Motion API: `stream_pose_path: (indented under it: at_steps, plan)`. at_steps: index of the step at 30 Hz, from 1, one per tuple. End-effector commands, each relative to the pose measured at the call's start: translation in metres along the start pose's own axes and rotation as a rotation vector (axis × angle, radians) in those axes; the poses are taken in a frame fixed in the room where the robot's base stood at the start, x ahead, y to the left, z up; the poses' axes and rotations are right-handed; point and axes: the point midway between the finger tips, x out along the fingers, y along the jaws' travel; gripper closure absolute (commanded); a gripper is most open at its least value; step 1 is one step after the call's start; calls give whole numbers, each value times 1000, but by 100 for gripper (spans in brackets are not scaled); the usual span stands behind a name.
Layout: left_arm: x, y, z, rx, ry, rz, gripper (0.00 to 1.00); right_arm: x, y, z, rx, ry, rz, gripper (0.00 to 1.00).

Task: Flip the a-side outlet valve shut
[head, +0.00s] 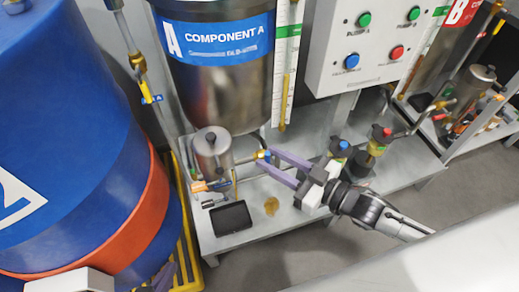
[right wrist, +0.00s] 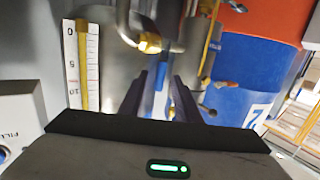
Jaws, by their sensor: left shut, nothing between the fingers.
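A small brass valve (head: 259,155) with a blue lever sits on the pipe right of the small steel canister, under the tank labelled Component A (head: 222,85). I take it for the a-side outlet valve; no label on it is legible. My right gripper (head: 264,158) is open, its fingertips at this valve. In the right wrist view a blue lever (right wrist: 161,76) stands between the spread fingers (right wrist: 158,98); I cannot tell whether they touch it.
The steel canister (head: 213,153) has an orange-handled valve (head: 198,186) by its base. A black tray (head: 231,218) and an amber puddle lie on the bench. A button panel (head: 365,45) hangs above. A large blue drum (head: 75,120) fills the left side.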

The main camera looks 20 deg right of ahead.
Motion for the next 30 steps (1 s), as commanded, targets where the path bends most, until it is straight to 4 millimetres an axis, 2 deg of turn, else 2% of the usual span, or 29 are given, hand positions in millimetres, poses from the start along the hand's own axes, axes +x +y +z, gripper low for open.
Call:
stream_pose_path:
  at_steps: [3, 9, 30]
  plan:
    - [-2, 0, -2, 1, -2, -1, 100, -23, -1, 0, -1, -3, -1, 70]
    - [-3, 0, 0, 2, -6, -1, 100, -42, 0, 0, 0, -1, 0, 70]
    - [-6, 2, -7, 0, -4, -1, 100, -45, -5, 1, 14, -23, 26, 70]
